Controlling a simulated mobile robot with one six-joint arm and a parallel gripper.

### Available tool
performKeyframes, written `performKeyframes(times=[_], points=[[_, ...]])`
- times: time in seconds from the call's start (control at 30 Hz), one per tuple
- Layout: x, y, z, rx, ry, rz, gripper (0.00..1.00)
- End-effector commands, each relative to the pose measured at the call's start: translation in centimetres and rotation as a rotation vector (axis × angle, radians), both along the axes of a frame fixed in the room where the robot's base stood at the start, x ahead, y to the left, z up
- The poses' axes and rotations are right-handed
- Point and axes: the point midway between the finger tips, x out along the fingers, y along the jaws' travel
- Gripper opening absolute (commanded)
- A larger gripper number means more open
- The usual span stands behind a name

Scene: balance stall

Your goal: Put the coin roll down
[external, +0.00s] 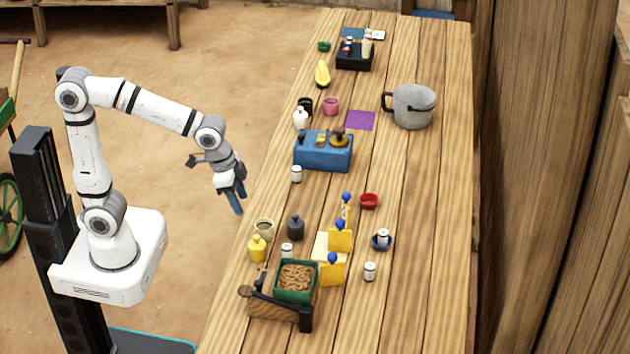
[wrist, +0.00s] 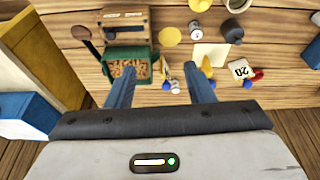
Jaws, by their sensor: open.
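No thing is clearly marked as the coin roll. Several small white cylinders with dark ends could be it: one by the blue box (external: 296,174), one behind the green tray (external: 286,250), one right of the yellow pieces (external: 369,271), and one in a blue dish (external: 383,236). My gripper (external: 237,200) hangs left of the table edge, pointing down. In the wrist view its two blue fingers (wrist: 160,90) are spread, with nothing held between them.
The wooden table (external: 430,200) holds a green tray of brown pieces (external: 295,268) on a wooden stand, a blue box (external: 322,152), a grey pot (external: 413,106), and a yellow bottle (external: 257,248). A red bowl (external: 369,200) stands mid-table. The right side of the table is mostly clear.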

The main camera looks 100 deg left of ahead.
Motion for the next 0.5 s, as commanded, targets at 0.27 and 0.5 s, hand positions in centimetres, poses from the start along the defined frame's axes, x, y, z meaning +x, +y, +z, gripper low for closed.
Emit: performKeyframes(times=[0.27,0.5], points=[[-11.8,-2.9,-2.4,0.000,0.032,-0.052,0.48],[-14.8,-3.3,-3.6,0.000,0.044,-0.063,0.48]])
